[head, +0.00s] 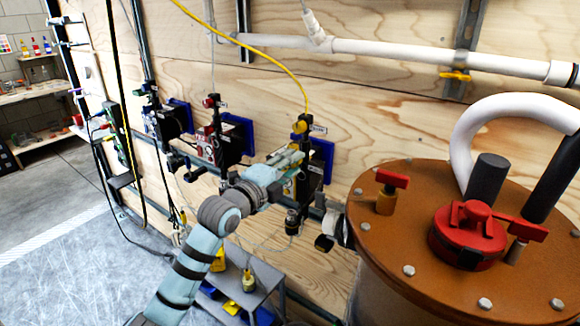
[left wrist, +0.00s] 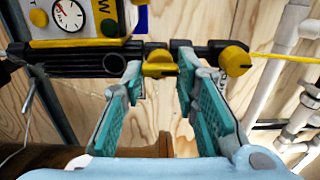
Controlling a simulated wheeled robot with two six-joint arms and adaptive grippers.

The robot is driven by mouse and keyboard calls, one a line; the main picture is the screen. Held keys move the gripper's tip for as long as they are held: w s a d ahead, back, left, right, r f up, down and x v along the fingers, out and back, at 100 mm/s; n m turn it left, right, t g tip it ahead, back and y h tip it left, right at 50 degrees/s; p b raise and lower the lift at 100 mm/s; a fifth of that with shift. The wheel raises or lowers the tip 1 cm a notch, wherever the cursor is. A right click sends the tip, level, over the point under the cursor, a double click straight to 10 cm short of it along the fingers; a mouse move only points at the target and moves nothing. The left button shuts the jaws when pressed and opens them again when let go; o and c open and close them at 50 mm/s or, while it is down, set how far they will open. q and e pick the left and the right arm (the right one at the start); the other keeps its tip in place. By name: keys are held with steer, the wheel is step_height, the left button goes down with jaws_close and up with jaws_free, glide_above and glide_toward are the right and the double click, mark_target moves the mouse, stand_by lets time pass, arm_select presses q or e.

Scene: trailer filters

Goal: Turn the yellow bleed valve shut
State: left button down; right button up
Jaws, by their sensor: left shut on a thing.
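The yellow bleed valve (left wrist: 160,66) is a small yellow knob on a black body, near the top middle of the left wrist view. My left gripper (left wrist: 160,72) has its teal-padded fingers on either side of this knob and is shut on it. In the head view my left gripper (head: 288,160) reaches the rightmost filter unit on the plywood wall, and its fingers hide the knob there. My right gripper shows in neither view.
A yellow hose meets another yellow knob (left wrist: 235,60) close beside the fingers. A gauge (left wrist: 70,15) is at upper left in the wrist view. An orange-brown tank (head: 400,240) with red valves stands at right. A grey cart (head: 250,290) stands below my arm.

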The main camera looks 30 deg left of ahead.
arm_select(q)
steer(key=shift+r, duration=0.2)
stand_by(0.3)
steer(key=c, duration=1.6)
jaws_free()
steer(key=shift+c, duration=0.2)
steer(key=o, duration=0.4)
steer(key=shift+w+f, duration=0.15)
steer(key=shift+a, duration=0.1)
steer(key=s+a, duration=0.1)
steer(key=s, duration=1.1)
steer(key=shift+a, duration=0.25)
steer(key=shift+a, duration=0.1)
